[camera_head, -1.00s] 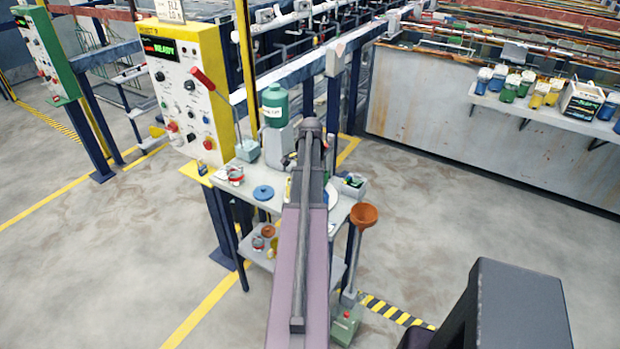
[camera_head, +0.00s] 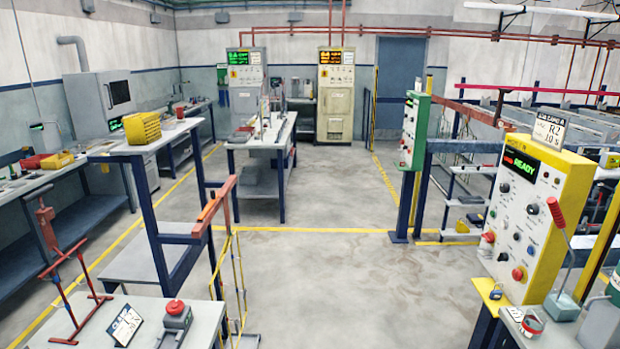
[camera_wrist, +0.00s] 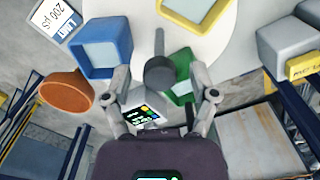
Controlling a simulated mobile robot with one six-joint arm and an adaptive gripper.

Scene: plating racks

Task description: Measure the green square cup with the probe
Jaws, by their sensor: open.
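In the wrist view, my gripper (camera_wrist: 160,72) is open above a round pale surface. A dark grey knobbed piece with a thin stem (camera_wrist: 159,76), which may be the probe, shows between the fingers with a gap on both sides. The green square cup (camera_wrist: 181,92) lies partly hidden behind that piece and the right finger. A small meter (camera_wrist: 150,110) with a lit display is below, between the fingers. A blue square cup (camera_wrist: 98,68) is at upper left, and a yellow square cup (camera_wrist: 196,20) is at the top. My gripper is outside the head view.
An orange funnel (camera_wrist: 66,92) is left of my gripper in the wrist view. A grey block (camera_wrist: 285,42) with a yellow label is at right. In the head view, a yellow control panel (camera_head: 540,205) reading READY stands at right. Open floor (camera_head: 320,275) fills the middle.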

